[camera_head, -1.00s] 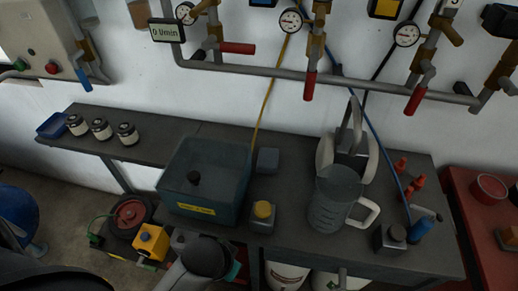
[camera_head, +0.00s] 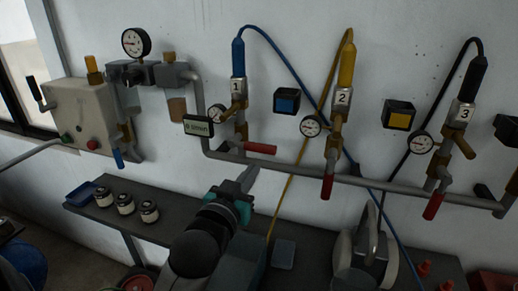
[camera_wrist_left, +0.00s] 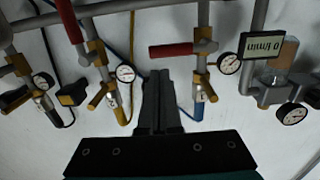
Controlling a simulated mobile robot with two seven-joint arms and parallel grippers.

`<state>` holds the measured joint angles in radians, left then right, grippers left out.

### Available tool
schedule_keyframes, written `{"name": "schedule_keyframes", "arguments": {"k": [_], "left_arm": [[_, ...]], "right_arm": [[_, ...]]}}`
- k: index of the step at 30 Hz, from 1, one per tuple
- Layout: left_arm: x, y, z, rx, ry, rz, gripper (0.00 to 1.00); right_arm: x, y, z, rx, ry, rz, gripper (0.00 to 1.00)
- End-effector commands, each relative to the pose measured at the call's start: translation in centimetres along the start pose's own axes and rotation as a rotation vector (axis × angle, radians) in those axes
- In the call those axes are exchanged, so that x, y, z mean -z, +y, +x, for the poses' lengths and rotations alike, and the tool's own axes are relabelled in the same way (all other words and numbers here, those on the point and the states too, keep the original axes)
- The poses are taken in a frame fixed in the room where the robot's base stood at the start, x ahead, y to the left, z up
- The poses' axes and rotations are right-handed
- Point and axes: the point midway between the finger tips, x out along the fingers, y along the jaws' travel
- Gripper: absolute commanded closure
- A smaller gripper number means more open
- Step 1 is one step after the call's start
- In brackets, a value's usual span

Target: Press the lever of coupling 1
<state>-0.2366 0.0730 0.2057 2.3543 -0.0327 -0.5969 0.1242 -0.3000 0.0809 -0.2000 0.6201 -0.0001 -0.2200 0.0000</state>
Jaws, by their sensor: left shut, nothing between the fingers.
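Coupling 1 (camera_head: 238,86) hangs on the wall with a blue hose on its top and a white "1" label. A brass lever (camera_head: 232,114) sticks out below the label. In the left wrist view, coupling 1 (camera_wrist_left: 199,98) appears inverted, to the right of my fingers, with its brass lever (camera_wrist_left: 209,91) beside it. My left gripper (camera_head: 248,174) is shut and empty, below the coupling and the pipe, apart from the lever. Its closed fingers also show in the left wrist view (camera_wrist_left: 159,76). My right gripper is out of view.
A red valve handle (camera_head: 260,149) lies horizontal below coupling 1, near a grey pipe (camera_head: 300,168). Coupling 2 (camera_head: 342,98) and coupling 3 (camera_head: 465,112) hang to the right, their red handles down. A flow display (camera_head: 198,126) is left of coupling 1. Several jars (camera_head: 125,203) stand on the bench.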

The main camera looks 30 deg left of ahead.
Motion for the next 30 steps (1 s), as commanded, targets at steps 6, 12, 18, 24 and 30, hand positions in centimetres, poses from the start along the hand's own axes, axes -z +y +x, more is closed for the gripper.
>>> {"name": "schedule_keyframes", "arguments": {"k": [6,12,18,24,30], "left_arm": [[3.7,-1.5,0.6,0.03,0.152,-0.018,1.0],[4.2,-1.6,0.6,0.033,0.173,-0.02,1.0],[4.2,-1.6,0.7,0.032,0.171,-0.02,1.0],[4.4,-1.6,1.8,0.032,0.171,-0.019,1.0],[5.0,-1.7,4.7,0.031,0.171,-0.019,1.0]], "right_arm": [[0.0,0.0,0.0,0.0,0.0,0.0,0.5],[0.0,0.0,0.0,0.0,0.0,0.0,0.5],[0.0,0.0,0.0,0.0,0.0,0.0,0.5],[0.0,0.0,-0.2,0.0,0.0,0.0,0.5],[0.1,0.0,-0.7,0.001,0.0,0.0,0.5]]}}
